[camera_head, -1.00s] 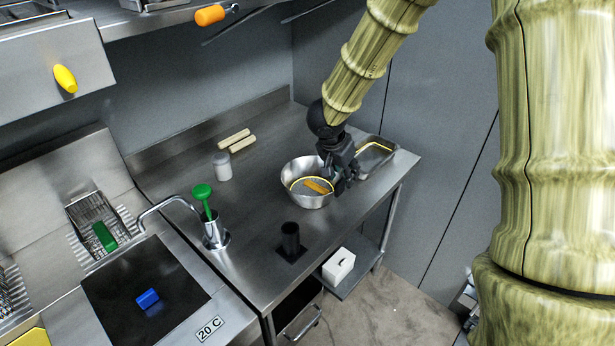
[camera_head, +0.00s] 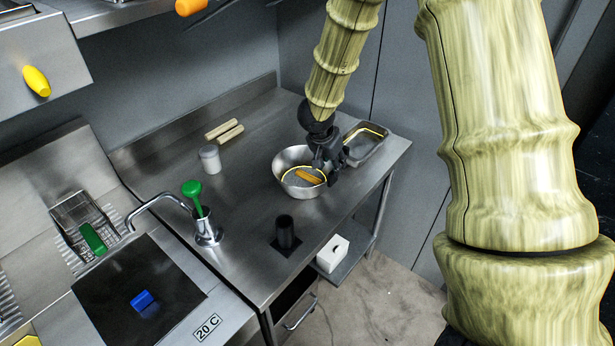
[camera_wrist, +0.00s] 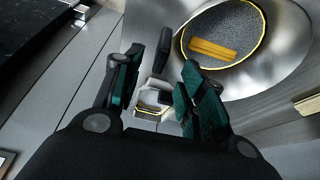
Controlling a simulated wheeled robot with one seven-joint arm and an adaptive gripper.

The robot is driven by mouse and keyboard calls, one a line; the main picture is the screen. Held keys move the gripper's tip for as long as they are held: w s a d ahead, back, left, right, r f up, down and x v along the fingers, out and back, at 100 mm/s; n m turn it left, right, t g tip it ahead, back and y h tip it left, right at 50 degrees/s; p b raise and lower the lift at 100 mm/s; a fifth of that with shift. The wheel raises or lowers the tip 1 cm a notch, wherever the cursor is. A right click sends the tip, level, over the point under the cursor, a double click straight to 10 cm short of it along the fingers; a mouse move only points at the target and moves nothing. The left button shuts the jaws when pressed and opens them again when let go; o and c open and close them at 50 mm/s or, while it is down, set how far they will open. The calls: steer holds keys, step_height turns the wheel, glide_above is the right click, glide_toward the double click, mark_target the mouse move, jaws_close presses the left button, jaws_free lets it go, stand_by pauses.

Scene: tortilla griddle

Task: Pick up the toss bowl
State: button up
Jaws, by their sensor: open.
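The toss bowl (camera_head: 283,178) is a shiny steel bowl on the steel counter. A yellow ring and an orange-yellow stick-like piece show inside it. It also shows large at the upper right of the wrist view (camera_wrist: 285,75). My gripper (camera_head: 327,170) is at the bowl's right rim in the head view, and its fingers hide part of that rim. In the wrist view my gripper (camera_wrist: 155,85) is open, its two fingers spread, with the bowl's wall beside the right finger. I cannot tell whether a finger touches the bowl.
A rectangular steel pan (camera_head: 368,146) stands just right of my gripper. A white-grey shaker (camera_head: 210,159), two pale sticks (camera_head: 224,130), a black cup (camera_head: 285,233) and a green-topped pump (camera_head: 195,193) share the counter. A white box (camera_head: 332,254) is on the shelf below.

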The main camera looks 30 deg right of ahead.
steer(key=shift+p+x, duration=0.4)
steer(key=shift+x, duration=2.1)
steer(key=shift+a, duration=0.15)
jaws_close()
